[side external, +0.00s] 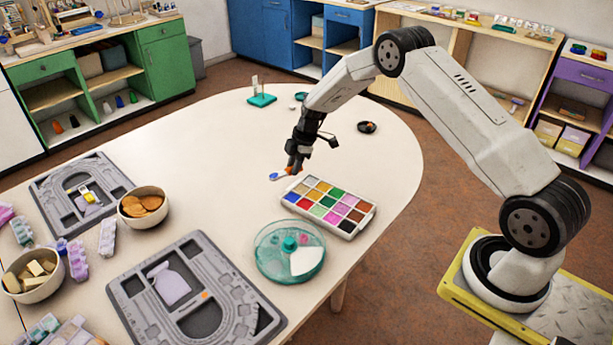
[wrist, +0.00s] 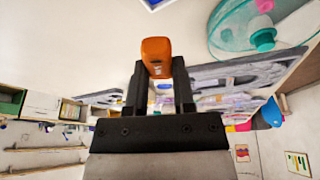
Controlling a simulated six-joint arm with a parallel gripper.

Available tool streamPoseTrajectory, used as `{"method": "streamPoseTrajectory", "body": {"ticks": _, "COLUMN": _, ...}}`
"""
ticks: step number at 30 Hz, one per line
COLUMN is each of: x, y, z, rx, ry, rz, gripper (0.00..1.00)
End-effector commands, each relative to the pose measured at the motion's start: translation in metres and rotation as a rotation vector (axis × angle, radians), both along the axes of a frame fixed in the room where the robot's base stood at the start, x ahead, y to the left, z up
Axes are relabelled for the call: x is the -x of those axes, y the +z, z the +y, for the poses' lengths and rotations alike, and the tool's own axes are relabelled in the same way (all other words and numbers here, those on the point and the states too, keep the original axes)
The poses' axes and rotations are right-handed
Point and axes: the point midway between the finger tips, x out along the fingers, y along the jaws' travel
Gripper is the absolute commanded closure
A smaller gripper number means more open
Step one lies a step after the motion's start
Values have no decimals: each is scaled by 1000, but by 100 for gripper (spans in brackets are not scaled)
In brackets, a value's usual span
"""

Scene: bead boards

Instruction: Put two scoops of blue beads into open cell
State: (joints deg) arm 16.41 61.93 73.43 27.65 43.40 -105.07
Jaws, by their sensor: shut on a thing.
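My gripper (side external: 294,170) is shut on the orange handle of a small scoop (wrist: 156,57). In the side view the scoop's end (side external: 274,177) looks blue and is just above the table; I cannot tell whether beads are in it. A white bead tray (side external: 350,232) with several coloured cells lies to the right of and below my gripper, its blue cell (side external: 292,197) at the near left. A round teal dish (side external: 262,268) has a green central knob and an open-looking white cell (side external: 306,261). The dish also shows at the upper right in the wrist view (wrist: 225,40).
Two grey bead boards (side external: 128,300) (side external: 45,190) lie on the left of the table. Bowls with orange (side external: 143,222) and yellowish (side external: 35,284) pieces stand there too. A small dark dish (side external: 367,127) and a green stand (side external: 262,100) are at the back.

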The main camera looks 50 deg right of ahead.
Motion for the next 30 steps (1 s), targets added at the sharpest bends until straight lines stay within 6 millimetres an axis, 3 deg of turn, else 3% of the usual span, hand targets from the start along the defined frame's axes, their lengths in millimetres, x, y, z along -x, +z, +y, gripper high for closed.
{"method": "streamPoseTrajectory", "body": {"ticks": 12, "x": 20, "y": -3, "z": 62, "rx": 2, "ry": -446, "rz": 1, "gripper": 100}}
{"method": "streamPoseTrajectory", "body": {"ticks": 30, "x": 42, "y": -3, "z": 110, "rx": 2, "ry": -821, "rz": 3, "gripper": 100}}
